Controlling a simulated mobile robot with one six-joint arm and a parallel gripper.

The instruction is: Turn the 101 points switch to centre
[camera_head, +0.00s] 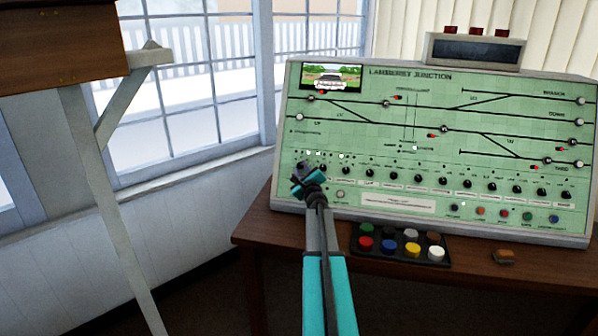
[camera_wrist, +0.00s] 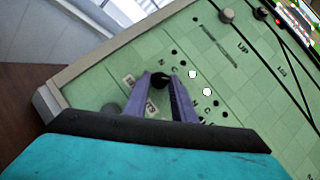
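The green signal panel (camera_head: 400,203) slopes up on a wooden desk and carries a row of black rotary switches along its lower part. My gripper (camera_head: 305,172) is at the left end of that row and hides the leftmost switch in the head view. In the wrist view, the two purple fingers of my gripper (camera_wrist: 160,84) stand on either side of a black switch knob (camera_wrist: 159,80). I cannot tell whether they press on it.
Two lit white lamps (camera_wrist: 192,74) are right of the knob in the wrist view. A neighbouring switch (camera_head: 346,168) stands close to the right of my gripper. A black tray of coloured buttons (camera_head: 400,260) lies in front of the panel. A wooden box on a stand (camera_head: 60,45) is at the left.

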